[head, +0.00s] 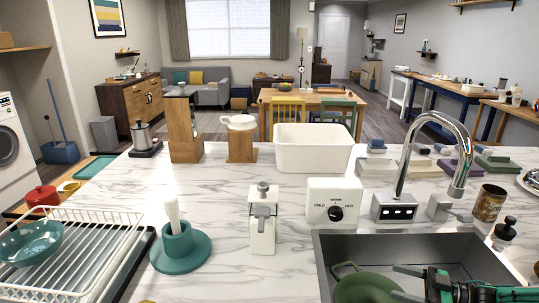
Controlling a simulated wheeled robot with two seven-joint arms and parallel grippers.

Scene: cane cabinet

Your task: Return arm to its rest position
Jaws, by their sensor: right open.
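My right gripper (398,282) is at the bottom right, over the grey sink (480,250). A green pan or dish (362,286) lies in the sink just left of the fingertips. The fingers overlap its right side in the picture, and I cannot tell whether they touch it. My left gripper is not in view.
The tall chrome faucet (408,150) rises behind the sink. A white control box (334,202), a soap dispenser (262,222), a teal brush holder (180,248) and a white dish rack (75,250) stand to the left. A brown can (489,203) and dark bottle (506,230) are at right.

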